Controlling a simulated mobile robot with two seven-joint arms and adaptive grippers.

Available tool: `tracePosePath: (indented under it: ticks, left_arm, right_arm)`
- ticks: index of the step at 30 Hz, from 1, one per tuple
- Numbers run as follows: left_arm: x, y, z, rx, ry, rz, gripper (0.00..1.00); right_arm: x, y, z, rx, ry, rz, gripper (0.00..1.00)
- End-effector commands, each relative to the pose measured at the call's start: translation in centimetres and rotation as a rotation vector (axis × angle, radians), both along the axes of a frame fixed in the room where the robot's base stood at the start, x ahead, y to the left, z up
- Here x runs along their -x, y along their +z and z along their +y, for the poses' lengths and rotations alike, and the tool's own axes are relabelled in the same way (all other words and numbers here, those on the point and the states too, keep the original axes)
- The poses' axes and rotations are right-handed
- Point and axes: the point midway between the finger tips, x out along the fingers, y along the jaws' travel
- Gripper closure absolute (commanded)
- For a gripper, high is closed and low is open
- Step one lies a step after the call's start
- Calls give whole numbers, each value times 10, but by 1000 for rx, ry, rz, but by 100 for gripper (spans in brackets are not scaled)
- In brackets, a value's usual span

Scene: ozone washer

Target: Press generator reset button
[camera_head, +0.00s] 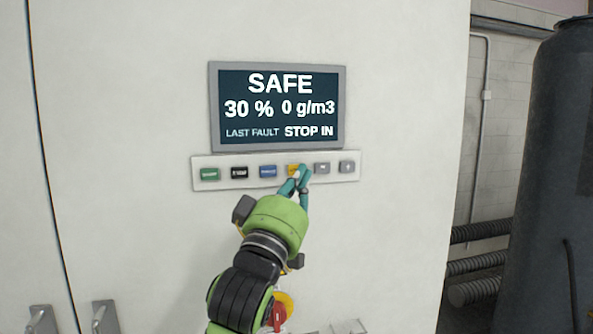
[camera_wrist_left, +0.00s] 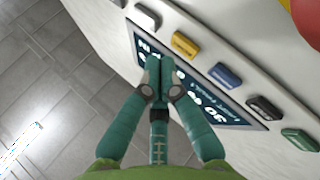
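A pale button strip (camera_head: 225,184) sits below the display on the white cabinet. It carries a row of green (camera_head: 209,175), black (camera_head: 239,173), blue (camera_head: 268,172), yellow (camera_head: 293,169) and two grey buttons (camera_head: 322,168). Their labels are too small to read surely. My left gripper (camera_head: 300,174) is at the yellow button and covers part of it. In the left wrist view its teal fingertips (camera_wrist_left: 158,72) are together and empty, close to the yellow button (camera_wrist_left: 185,44). I cannot tell whether they touch it. My right gripper is not in view.
The display (camera_head: 277,105) reads SAFE, 30 %, 0 g/m3, LAST FAULT STOP IN. A red knob on yellow (camera_head: 285,303) is partly hidden behind my left arm. Door handles (camera_head: 105,317) are at lower left. A dark tank (camera_head: 550,180) stands right.

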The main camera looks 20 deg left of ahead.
Motion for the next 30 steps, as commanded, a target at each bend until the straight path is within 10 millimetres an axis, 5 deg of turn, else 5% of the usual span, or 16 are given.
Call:
tracePosePath:
  ticks: [15, 30]
  left_arm:
    - [38, 0, -26, 0, -1, -1, 100]
    - [39, 0, -26, 0, 0, 0, 100]
  right_arm:
    - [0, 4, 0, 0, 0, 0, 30]
    - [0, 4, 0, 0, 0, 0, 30]
